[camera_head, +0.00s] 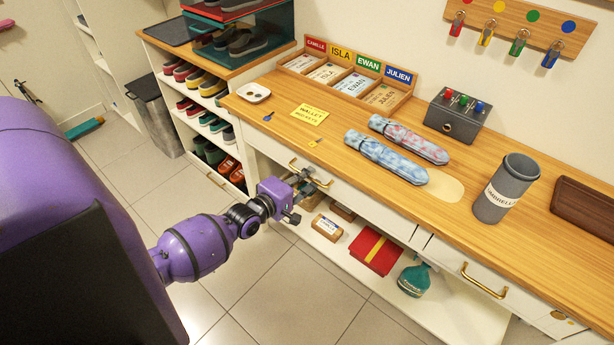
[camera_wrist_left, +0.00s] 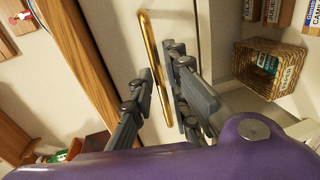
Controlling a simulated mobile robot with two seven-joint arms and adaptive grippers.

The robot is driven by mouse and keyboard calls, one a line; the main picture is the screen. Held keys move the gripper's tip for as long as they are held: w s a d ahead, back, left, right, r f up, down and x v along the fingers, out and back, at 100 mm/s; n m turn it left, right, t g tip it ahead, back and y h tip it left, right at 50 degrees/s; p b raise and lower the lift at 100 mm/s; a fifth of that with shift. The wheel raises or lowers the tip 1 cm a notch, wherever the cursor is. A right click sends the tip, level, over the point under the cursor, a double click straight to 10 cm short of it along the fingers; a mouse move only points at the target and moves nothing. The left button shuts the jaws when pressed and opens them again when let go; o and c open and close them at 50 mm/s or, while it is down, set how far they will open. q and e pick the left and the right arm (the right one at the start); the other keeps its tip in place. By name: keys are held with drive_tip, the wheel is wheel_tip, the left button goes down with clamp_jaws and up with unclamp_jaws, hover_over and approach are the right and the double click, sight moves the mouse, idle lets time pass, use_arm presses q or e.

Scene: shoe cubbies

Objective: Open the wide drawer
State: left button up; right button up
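The wide drawer (camera_head: 354,200) is the white front under the left part of the wooden bench top. It looks closed, its front in line with the bench. Its gold bar handle (camera_head: 297,164) is partly hidden by my left gripper (camera_head: 297,195). In the left wrist view the gold handle (camera_wrist_left: 153,62) runs between the two dark fingers of my left gripper (camera_wrist_left: 160,82). The fingers stand apart on either side of it, with gaps visible, so the gripper is open around the handle. My right gripper is not in view.
A narrower drawer with a gold handle (camera_head: 484,281) is at the right. Below the wide drawer, an open shelf holds a red box (camera_head: 375,250) and a teal bottle (camera_head: 414,280). A shoe rack (camera_head: 190,115) stands left. Tiled floor before the bench is clear.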

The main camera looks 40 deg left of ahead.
use_arm(q)
drive_tip(key=shift+w, duration=0.25)
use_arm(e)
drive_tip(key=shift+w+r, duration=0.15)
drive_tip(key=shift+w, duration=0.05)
use_arm(q)
clamp_jaws()
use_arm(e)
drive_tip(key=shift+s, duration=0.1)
